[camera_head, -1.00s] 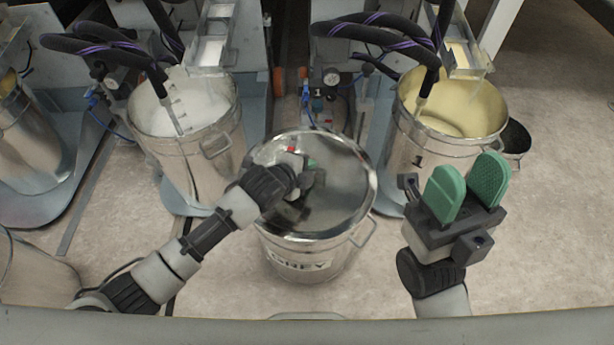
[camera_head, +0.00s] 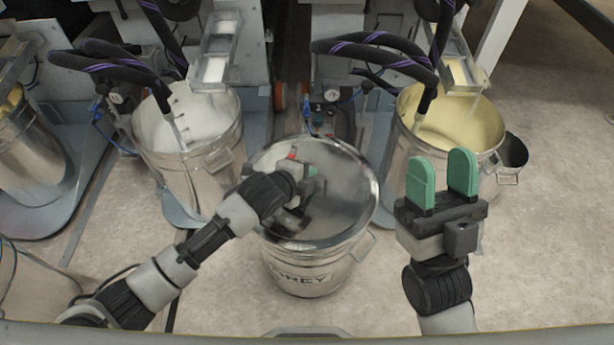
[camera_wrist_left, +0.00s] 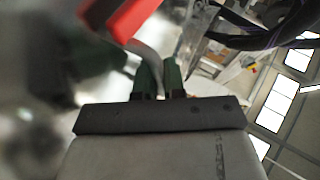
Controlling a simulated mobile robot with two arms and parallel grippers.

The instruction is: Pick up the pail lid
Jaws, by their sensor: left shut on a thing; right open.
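The round grey metal pail lid (camera_head: 345,195) is at the top of the pail marked GREY (camera_head: 312,272) in the middle of the head view. I cannot tell whether it touches the rim. My left gripper (camera_head: 310,170) is over the lid, with its green fingers shut on the lid's grip, which my wrist partly hides. In the left wrist view the green fingers (camera_wrist_left: 160,78) are close together beside a blurred red part (camera_wrist_left: 120,18). My right gripper (camera_head: 443,175) is open and empty, fingers upright, to the right of the lid.
A pail of white paint (camera_head: 205,165) stands at back left and a pail of yellow paint (camera_head: 455,125) at back right, each with hoses above. A small dark bucket (camera_head: 512,155) is beside the yellow one. The floor (camera_head: 545,240) at right is clear.

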